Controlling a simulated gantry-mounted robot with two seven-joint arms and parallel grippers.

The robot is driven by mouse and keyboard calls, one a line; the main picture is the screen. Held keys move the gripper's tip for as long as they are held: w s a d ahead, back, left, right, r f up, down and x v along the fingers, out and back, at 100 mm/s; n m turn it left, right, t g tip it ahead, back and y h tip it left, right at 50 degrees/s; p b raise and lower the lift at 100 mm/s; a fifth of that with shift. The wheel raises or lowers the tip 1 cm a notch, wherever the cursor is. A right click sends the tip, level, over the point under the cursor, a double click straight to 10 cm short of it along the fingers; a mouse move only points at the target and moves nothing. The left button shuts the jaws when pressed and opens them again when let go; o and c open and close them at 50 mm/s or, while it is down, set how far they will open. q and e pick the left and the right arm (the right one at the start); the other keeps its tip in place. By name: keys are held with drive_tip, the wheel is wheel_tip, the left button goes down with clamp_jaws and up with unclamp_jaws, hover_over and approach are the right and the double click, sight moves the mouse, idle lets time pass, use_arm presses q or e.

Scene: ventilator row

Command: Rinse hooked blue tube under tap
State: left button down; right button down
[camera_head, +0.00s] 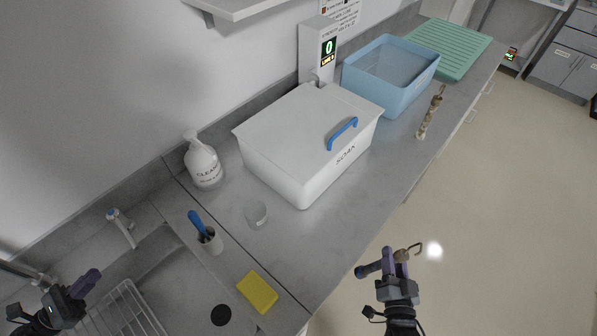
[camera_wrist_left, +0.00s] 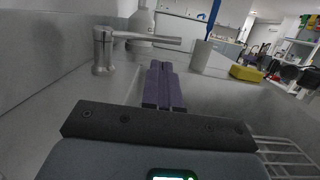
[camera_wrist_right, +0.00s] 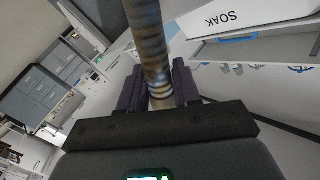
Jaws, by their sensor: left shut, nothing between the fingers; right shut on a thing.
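My right gripper (camera_head: 396,263) is shut on a tube with a dark blue end (camera_head: 364,270) and a brown hooked end, held crosswise in front of the counter's edge, over the floor. In the right wrist view the tube (camera_wrist_right: 148,40) looks stained blue-grey and brown between the fingers. The tap (camera_head: 124,230) has a blue-marked top and stands behind the sink (camera_head: 185,285); it also shows in the left wrist view (camera_wrist_left: 104,52). My left gripper (camera_head: 86,284) is shut and empty at the sink's left, its fingers in front of and below the tap's spout in its wrist view.
A wire rack (camera_head: 125,305) is in the sink. A yellow sponge (camera_head: 258,292), brush cup (camera_head: 210,241), clear cup (camera_head: 256,214) and cleaner bottle (camera_head: 203,165) stand nearby. Beyond are a lidded SOAK bin (camera_head: 290,130), another brownish tube (camera_head: 430,113), a blue tub (camera_head: 390,75) and a green mat (camera_head: 450,45).

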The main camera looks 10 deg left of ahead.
use_arm(q)
drive_tip(key=p+x, duration=0.1)
drive_tip(key=x, duration=0.8)
drive_tip(key=shift+w+d, duration=0.15)
drive_tip(key=shift+w, duration=0.1)
use_arm(e)
drive_tip(key=shift+r, duration=0.75)
